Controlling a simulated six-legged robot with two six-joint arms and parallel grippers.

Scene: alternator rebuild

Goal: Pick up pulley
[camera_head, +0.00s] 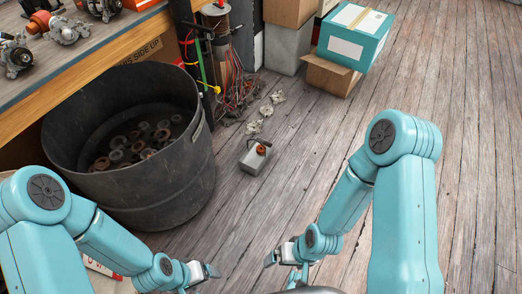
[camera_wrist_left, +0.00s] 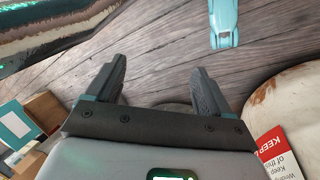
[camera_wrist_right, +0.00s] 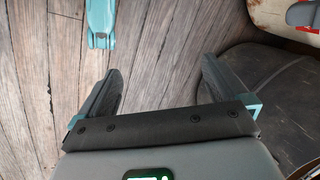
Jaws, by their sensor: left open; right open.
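No part is clearly a pulley. Several dark and rusty round ring-like parts (camera_head: 136,143) lie in a big black bin (camera_head: 174,190) at the left; they may include pulleys. A small reddish-brown round part (camera_head: 261,150) sits on a grey block (camera_head: 254,160) on the floor right of the bin. My left gripper (camera_head: 212,271) is low at the bottom centre, in front of the bin; its jaws (camera_wrist_left: 160,66) are open and empty over floorboards. My right gripper (camera_head: 271,259) is just right of it; its jaws (camera_wrist_right: 162,65) are open and empty too.
A workbench (camera_head: 95,60) with alternator parts stands at upper left. Wires and a post (camera_head: 184,40) stand behind the bin. Small metal parts (camera_head: 266,110) lie on the floor beyond the block. Stacked boxes (camera_head: 355,35) stand at the back. The wooden floor at right is clear.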

